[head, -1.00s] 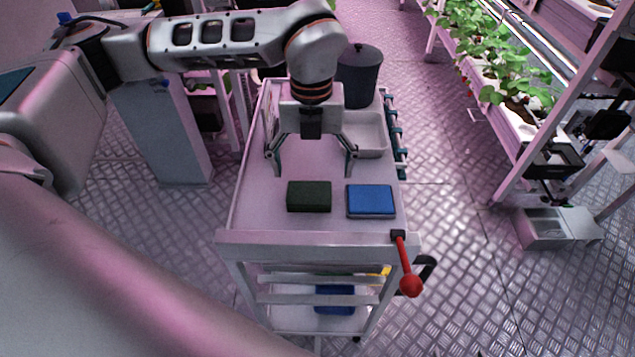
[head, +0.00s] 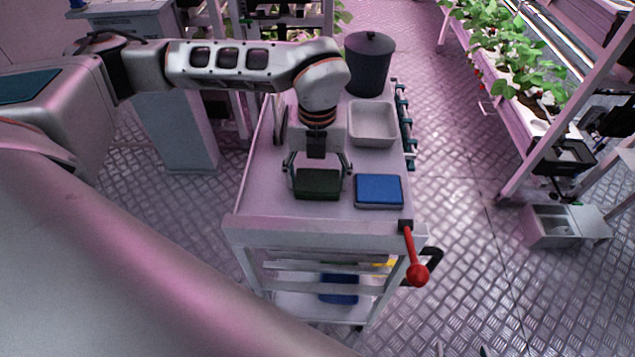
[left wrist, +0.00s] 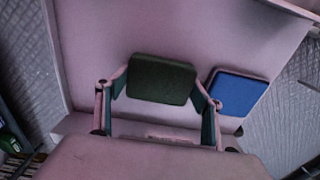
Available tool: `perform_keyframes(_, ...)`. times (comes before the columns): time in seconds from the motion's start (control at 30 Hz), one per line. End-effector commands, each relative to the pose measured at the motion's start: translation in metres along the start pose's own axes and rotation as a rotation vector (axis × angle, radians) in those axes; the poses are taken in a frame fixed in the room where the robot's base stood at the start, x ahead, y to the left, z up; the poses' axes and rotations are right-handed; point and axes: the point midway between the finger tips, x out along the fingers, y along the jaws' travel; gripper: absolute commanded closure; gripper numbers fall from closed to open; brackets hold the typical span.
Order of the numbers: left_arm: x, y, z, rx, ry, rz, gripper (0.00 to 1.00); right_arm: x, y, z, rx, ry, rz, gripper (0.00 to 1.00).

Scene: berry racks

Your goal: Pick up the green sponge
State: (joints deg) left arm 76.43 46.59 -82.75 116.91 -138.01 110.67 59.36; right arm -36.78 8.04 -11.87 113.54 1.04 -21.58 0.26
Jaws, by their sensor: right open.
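The dark green sponge (head: 318,184) lies on the top of the white cart (head: 265,205), left of a blue sponge-like block (head: 379,190). My left gripper (head: 318,181) is down around it, one finger at each short side. In the left wrist view the green sponge (left wrist: 162,79) sits between the fingertips (left wrist: 161,86), which appear to press its sides. It still appears to rest on the cart top. The tips of my right gripper (head: 462,350) just show at the bottom edge, apart and empty.
A white tray (head: 372,126) and a dark lidded pot (head: 369,65) stand farther back on the cart. A red-knobbed lever (head: 416,262) sticks out at the cart's front right corner. Plant racks (head: 520,110) stand at the right, with open floor between.

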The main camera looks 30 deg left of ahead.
Motion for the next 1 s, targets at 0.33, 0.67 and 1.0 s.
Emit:
perform_keyframes(0.33, 0.000, 0.000, 0.000, 0.000, 0.000, 0.000, 0.44, 0.000, 0.000, 0.000, 0.000, 0.001, 0.000, 0.39)
perform_keyframes(0.67, -0.023, -0.001, 0.001, 0.000, -0.003, -0.002, 0.44, -0.001, 0.001, -0.004, 0.001, 0.004, 0.000, 0.39)
perform_keyframes(1.0, -0.103, -0.001, 0.001, 0.000, -0.006, -0.004, 0.44, -0.003, -0.001, -0.008, 0.007, 0.008, -0.003, 0.39)
